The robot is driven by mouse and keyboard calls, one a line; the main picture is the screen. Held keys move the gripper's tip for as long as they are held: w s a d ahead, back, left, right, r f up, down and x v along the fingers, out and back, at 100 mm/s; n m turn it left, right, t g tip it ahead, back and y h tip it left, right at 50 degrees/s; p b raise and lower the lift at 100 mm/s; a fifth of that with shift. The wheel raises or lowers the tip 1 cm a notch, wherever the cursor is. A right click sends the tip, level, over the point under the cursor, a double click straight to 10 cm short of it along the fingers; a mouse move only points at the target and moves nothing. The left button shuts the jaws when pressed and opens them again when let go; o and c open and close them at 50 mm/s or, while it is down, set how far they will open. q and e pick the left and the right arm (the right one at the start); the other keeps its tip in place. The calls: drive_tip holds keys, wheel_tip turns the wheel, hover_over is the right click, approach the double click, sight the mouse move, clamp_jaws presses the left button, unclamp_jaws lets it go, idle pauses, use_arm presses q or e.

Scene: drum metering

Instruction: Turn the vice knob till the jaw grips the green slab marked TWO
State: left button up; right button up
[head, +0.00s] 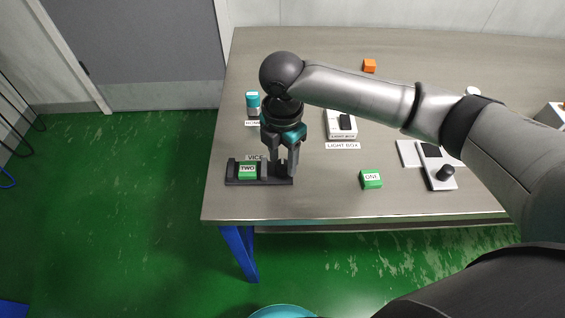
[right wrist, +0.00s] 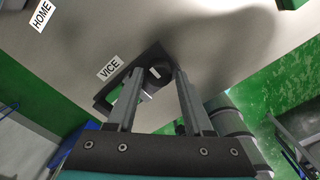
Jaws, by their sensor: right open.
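The dark vice (head: 236,181) stands at the near left corner of the table, by its VICE label. The green slab marked TWO (head: 248,171) sits upright in it, towards the left end. My right gripper (head: 281,172) points down over the right end of the vice, open. In the right wrist view, a dark round knob (right wrist: 160,71) shows between its two finger tips; I cannot tell whether they touch it. The fingers hide the knob in the head view. A bit of green slab (right wrist: 139,92) shows beside the left finger. Any gap at the jaw is too small to judge.
A green block marked ONE (head: 371,180) lies to the right on the table (head: 320,207). My right arm spans the right side.

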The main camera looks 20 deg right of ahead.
drive_tip(key=shift+f, duration=0.55)
clamp_jaws()
